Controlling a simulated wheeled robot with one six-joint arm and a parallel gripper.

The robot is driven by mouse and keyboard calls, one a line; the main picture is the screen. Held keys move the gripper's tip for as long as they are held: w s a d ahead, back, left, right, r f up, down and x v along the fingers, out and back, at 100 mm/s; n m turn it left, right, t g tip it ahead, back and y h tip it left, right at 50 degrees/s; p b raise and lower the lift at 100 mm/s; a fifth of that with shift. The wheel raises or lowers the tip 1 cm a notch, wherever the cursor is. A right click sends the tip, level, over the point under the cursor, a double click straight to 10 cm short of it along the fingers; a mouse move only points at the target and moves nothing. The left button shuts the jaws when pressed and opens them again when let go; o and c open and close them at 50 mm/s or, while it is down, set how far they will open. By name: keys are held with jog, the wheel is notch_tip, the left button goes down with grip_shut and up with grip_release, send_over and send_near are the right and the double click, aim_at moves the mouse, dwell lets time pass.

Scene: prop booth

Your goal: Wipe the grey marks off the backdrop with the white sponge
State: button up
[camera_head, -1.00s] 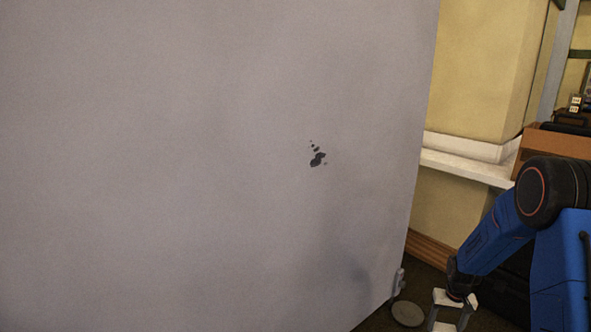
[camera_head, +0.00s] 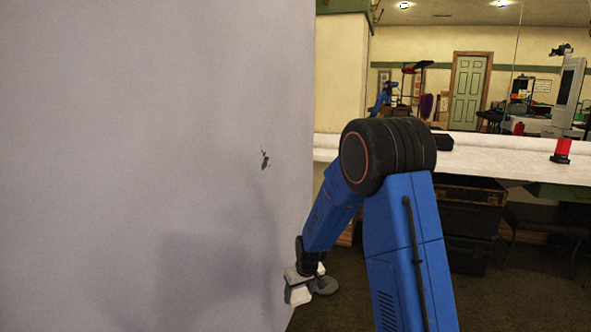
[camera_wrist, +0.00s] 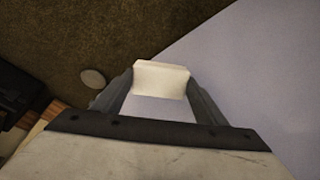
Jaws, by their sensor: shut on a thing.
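The backdrop (camera_head: 130,150) is a large pale grey upright panel filling the left half of the head view. A small cluster of dark grey marks (camera_head: 265,159) sits on it near its right edge. My gripper (camera_head: 300,288) is low beside the backdrop's lower right edge, well below the marks. In the wrist view my gripper (camera_wrist: 160,86) is shut on the white sponge (camera_wrist: 162,76), a pale block between the fingertips. The sponge also shows in the head view (camera_head: 300,296). I cannot tell whether it touches the backdrop. The marks do not show in the wrist view.
A long white counter (camera_head: 500,163) runs along the back right, with a red object (camera_head: 562,150) on it. Dark cases (camera_head: 468,225) stand below it. A round grey disc (camera_head: 325,285) is near the floor by my gripper. Dark floor lies at the lower right.

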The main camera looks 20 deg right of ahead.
jog(key=r+t, duration=0.1)
jog(key=r, duration=0.1)
jog(key=a+r+n+y, duration=0.1)
jog(key=r, duration=0.1)
jog(key=r+t, duration=0.1)
jog(key=r, duration=0.2)
jog(key=shift+s+a+n+t+y, duration=0.1)
jog(key=shift+a+n+t+y, duration=0.05)
jog(key=shift+n+t+y, duration=0.2)
notch_tip(320, 180, up, 22)
jog(key=w+a+n+t+y, duration=0.1)
jog(key=a+n+t+y, duration=0.15)
jog(key=n+y, duration=0.45)
notch_tip(320, 180, up, 20)
jog(key=r+t+y, duration=0.1)
jog(key=t+y, duration=0.1)
jog(key=y, duration=0.4)
send_over(296, 297)
jog(key=s, duration=0.2)
jog(key=shift+n+h, duration=0.25)
jog(key=shift+f+x, duration=0.15)
jog(key=shift+x, duration=1.3)
jog(key=shift+f+x, duration=0.1)
jog(key=shift+x, duration=1.4)
jog(key=shift+x, duration=0.9)
jog(key=shift+w+d, duration=0.15)
jog(key=shift+w, duration=0.15)
jog(key=shift+w+d, duration=1.1)
jog(key=shift+w, duration=0.3)
jog(key=shift+w, duration=0.1)
